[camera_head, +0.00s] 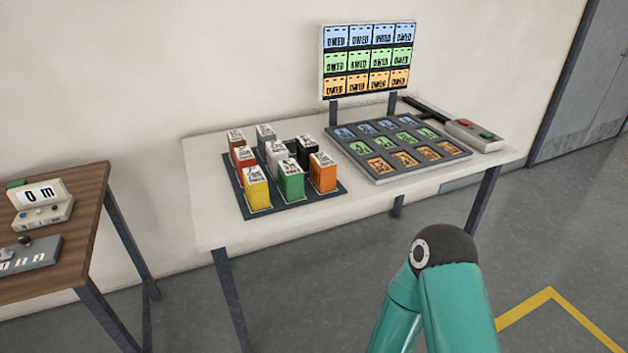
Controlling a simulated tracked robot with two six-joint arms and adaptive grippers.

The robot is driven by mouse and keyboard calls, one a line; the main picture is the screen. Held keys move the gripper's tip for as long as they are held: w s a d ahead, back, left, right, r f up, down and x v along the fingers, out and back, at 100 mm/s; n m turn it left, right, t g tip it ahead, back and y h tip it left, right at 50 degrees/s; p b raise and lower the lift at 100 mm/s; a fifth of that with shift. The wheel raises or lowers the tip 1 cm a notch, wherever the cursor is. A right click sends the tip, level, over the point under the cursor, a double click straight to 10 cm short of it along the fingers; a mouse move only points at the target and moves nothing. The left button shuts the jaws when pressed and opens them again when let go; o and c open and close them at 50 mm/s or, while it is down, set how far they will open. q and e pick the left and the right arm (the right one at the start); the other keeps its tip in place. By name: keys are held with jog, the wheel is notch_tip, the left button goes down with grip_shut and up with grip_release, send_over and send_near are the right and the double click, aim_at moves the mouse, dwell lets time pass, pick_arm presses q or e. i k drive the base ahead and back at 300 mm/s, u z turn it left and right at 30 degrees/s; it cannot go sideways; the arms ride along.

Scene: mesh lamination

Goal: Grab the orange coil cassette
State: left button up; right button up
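The orange coil cassette (324,173) stands upright at the front right of a dark mat (267,210) on the white table. A green cassette (291,184) stands to its left and a black cassette (307,152) stands behind it. Yellow (257,193), red (243,159), brown (236,142), and grey or white cassettes (265,136) stand on the same mat. Neither gripper shows. Only a teal link and dark joint of my own arm show at the bottom right, apart from the table.
A tray with coloured tiles (360,175) lies right of the cassettes, below an upright sign board (367,60). A control box (475,135) with red and green buttons sits at the right end. A brown table (80,200) stands left. Bare white tabletop (215,235) lies along the front.

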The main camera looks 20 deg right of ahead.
aim_at(323, 171)
jog(key=z, duration=0.15)
jog(key=i, duration=0.95)
jog(key=u, duration=0.05)
